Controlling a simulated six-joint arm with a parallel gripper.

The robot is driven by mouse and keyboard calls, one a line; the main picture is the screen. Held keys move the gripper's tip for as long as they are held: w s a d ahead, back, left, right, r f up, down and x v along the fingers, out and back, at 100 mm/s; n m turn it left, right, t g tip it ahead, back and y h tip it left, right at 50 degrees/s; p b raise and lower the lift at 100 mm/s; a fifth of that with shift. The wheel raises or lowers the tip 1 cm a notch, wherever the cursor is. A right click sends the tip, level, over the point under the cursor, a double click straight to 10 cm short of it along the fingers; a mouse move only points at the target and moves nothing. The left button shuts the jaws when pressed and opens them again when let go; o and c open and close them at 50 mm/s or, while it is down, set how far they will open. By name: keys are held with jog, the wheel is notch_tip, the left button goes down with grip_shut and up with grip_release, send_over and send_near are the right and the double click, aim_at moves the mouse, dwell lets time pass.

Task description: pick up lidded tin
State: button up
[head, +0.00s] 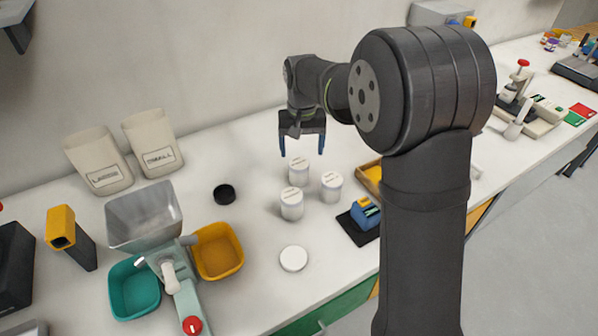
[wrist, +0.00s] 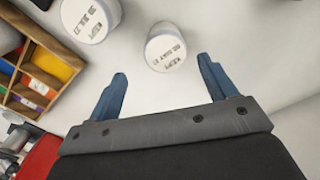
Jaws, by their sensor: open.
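Three white lidded tins stand close together on the bench: a back one (head: 299,173), a right one (head: 331,188) and a front one (head: 291,205). I cannot tell which one the task means. My gripper (head: 301,151) is open and empty, pointing down above the back tin. In the wrist view, a tin (wrist: 166,50) with printed text on its lid shows ahead of the gap between the blue fingertips (wrist: 162,69), apart from both. Another tin (wrist: 90,18) shows to its upper left. A pale round edge at the far left is cut off.
A wooden tray (head: 370,176) and a blue device on a dark mat (head: 358,230) lie right of the tins. A black round dish (head: 224,194) lies left, a white disc (head: 293,259) in front. A hopper (head: 145,217) and orange bin (head: 218,250) stand front left.

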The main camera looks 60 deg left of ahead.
aim_at(299, 163)
notch_tip(299, 163, down, 3)
jog(key=shift+f, duration=0.15)
jog(key=shift+s+a+f, duration=0.1)
jog(key=shift+s+f, duration=0.1)
jog(key=shift+f, duration=1.15)
jog(key=shift+s+f, duration=0.2)
jog(key=shift+f, duration=1.15)
jog(key=c, duration=1.1)
